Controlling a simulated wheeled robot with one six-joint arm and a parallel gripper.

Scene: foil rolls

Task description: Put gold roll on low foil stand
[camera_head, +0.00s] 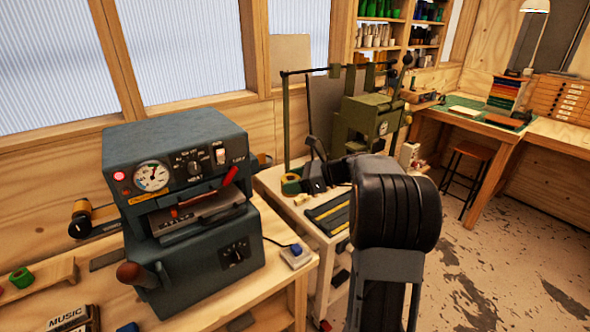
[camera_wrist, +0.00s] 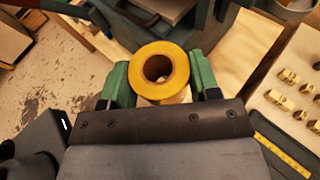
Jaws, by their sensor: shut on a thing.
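The gold roll (camera_wrist: 181,72) is in the wrist view, its round end and dark centre hole facing the camera. My gripper (camera_wrist: 160,80) is shut on it, with a green finger on each side. In the head view my gripper (camera_head: 298,184) is partly hidden by my dark wrist, above the light side bench, and a bit of gold shows there. I cannot pick out the low foil stand for certain. A low wooden piece (camera_head: 52,274) with a green roll (camera_head: 22,278) on it is at the lower left of the head view, cut off by the edge.
A dark blue-grey press (camera_head: 185,145) stands on the wooden bench, with a gold-and-black roller (camera_head: 82,216) at its left. A green machine (camera_head: 368,122) stands behind my arm. Brass pieces (camera_wrist: 290,76) and a yellow ruler (camera_wrist: 283,158) lie at right in the wrist view.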

